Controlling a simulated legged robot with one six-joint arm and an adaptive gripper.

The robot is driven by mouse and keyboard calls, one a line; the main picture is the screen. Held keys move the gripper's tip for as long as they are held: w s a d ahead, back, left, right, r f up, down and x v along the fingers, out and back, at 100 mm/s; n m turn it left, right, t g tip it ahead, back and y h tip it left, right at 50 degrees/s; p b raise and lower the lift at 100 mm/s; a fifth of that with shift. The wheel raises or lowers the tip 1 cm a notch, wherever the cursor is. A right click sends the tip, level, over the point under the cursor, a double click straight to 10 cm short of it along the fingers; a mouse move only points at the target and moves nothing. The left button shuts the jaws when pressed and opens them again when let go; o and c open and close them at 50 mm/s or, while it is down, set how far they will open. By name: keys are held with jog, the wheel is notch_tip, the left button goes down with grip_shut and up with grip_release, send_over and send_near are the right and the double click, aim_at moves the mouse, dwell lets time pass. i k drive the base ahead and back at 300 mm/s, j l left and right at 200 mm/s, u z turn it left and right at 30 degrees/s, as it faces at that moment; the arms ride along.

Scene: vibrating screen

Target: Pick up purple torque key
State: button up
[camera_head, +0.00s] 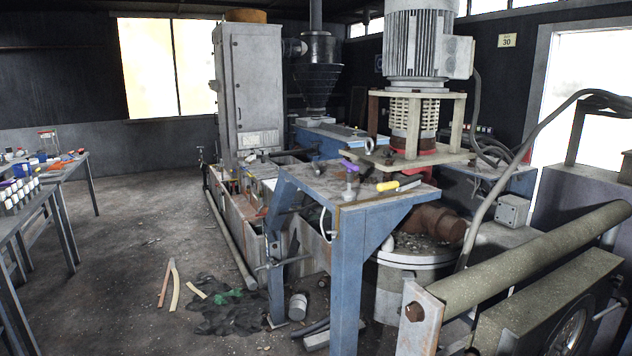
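A small tool with a purple top (349,165), which looks like the purple torque key, is on the blue metal stand (352,250) in the middle of the view. Its purple part sits above a pale grey shaft or post that reaches down toward the stand top. It appears upright, but it is too small to tell exactly how it is supported. My gripper and arm are not in view.
A yellow-handled tool (388,186) lies right of the purple one. A large motor (429,45) stands behind. Workbenches with small items stand at left. Open floor (150,230) lies left of the stand; a dark cloth (225,308) and strips lie on it. A roller (530,250) blocks the right.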

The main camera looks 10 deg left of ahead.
aim_at(349, 195)
jog(key=i+j, duration=0.15)
jog(key=j, duration=0.2)
jog(key=i+j, duration=0.15)
jog(key=j, duration=0.2)
jog(key=i+j, duration=0.2)
jog(key=j, duration=0.2)
jog(key=i+j, duration=0.15)
jog(key=j, duration=0.2)
jog(key=i+j, duration=0.15)
jog(key=j, duration=0.2)
